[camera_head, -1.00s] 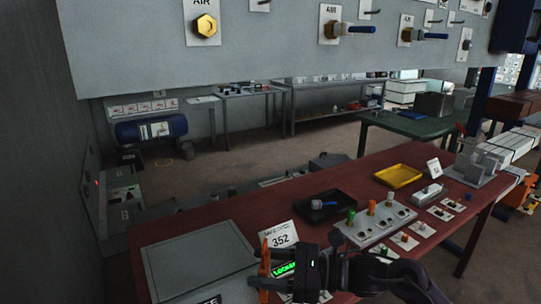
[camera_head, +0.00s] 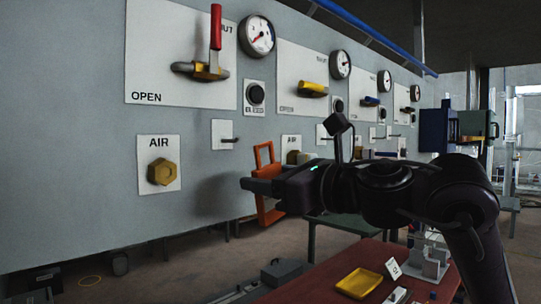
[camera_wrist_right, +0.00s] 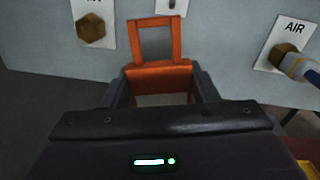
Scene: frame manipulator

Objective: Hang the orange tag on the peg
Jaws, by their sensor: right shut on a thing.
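The orange tag (camera_head: 268,215) is an open frame with a loop at its top. It stands upright in my right gripper (camera_head: 255,187), which is shut on its middle, in front of the grey panel. In the right wrist view, the tag (camera_wrist_right: 158,67) sits between the fingers of my right gripper (camera_wrist_right: 160,86), its loop pointing up at the panel. A small peg (camera_head: 228,140) sticks out of a white plate, up and left of the tag in the head view. In the wrist view, a plate with a peg (camera_wrist_right: 172,4) is cut by the top edge, above the loop. My left gripper is out of view.
A brass hex fitting (camera_head: 163,172) on an AIR plate protrudes left of the tag. A red-handled valve (camera_head: 213,55) and gauges sit higher. A blue-tipped AIR fitting (camera_wrist_right: 300,66) is at right in the wrist view. The red table (camera_head: 310,286) with a yellow tray (camera_head: 359,283) is below.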

